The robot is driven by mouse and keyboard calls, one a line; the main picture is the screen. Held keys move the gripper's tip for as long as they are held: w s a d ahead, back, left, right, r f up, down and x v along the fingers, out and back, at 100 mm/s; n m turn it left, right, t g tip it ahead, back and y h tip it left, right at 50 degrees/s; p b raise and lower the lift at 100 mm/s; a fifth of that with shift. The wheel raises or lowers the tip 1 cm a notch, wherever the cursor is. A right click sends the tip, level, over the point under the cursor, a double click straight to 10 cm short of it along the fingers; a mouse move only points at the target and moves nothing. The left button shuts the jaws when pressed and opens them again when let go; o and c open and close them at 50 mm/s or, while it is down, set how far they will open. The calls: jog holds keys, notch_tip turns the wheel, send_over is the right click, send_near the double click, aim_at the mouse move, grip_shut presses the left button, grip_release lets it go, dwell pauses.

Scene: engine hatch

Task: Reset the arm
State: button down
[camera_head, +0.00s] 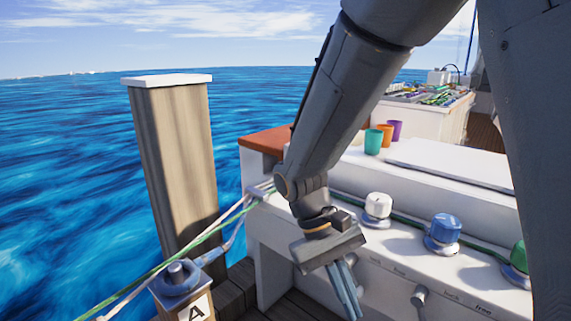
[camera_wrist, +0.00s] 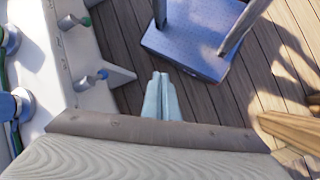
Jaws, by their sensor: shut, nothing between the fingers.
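My arm reaches down from the top of the head view. My gripper (camera_head: 345,290) hangs at its end, low in front of the white boat console (camera_head: 278,256), with its fingers pointing down. In the wrist view my gripper (camera_wrist: 160,78) shows as two pale blue fingers lying together with nothing between them. They are over the wooden deck (camera_wrist: 203,107), apart from the things around them.
White, blue and green-topped winches (camera_head: 443,230) line the console, with levers (camera_head: 419,297) on its front. A wooden post (camera_head: 178,160) and a lettered bollard (camera_head: 180,290) with ropes stand left. A blue platform with posts (camera_wrist: 190,45) stands on the deck ahead of the fingers.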

jog(key=shift+s+a+r+t+y, duration=0.8)
jog(key=shift+s+r+t+y, duration=1.45)
jog(key=shift+s+r, duration=1.15)
jog(key=d+r+m+p, duration=0.3)
jog(key=d+r+p, duration=0.6)
jog(key=p, duration=0.9)
jog(key=shift+w+r+p, duration=0.25)
jog(key=shift+r+p, duration=0.05)
jog(key=shift+r, duration=0.25)
jog(key=shift+g, duration=0.25)
